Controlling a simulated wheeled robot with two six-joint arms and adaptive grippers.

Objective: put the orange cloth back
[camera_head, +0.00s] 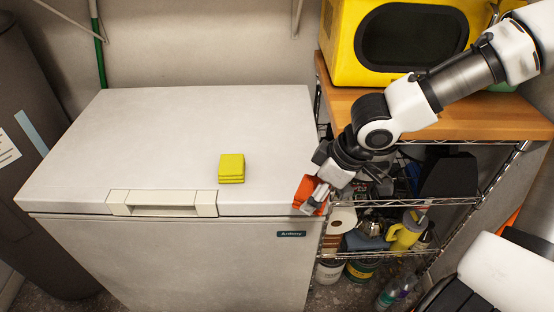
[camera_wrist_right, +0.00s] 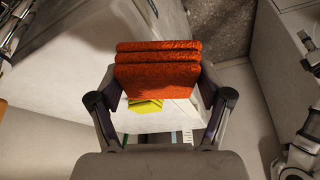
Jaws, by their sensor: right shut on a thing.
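The orange cloth (camera_head: 307,190) is a folded stack held at the right front edge of the white chest freezer's lid. My right gripper (camera_head: 312,197) is shut on it. In the right wrist view the orange cloth (camera_wrist_right: 157,70) sits between the two fingers of my right gripper (camera_wrist_right: 158,98). A folded yellow cloth (camera_head: 231,168) lies on the freezer lid, to the left of the gripper. Part of the yellow cloth (camera_wrist_right: 145,105) shows behind the orange one in the wrist view.
The white chest freezer (camera_head: 150,140) has mostly bare lid and a front handle (camera_head: 162,203). To its right stands a wire shelf with a wooden top (camera_head: 450,115), bearing a yellow appliance (camera_head: 345,45). Its lower shelves hold a paper roll (camera_head: 343,218) and a yellow jug (camera_head: 405,232).

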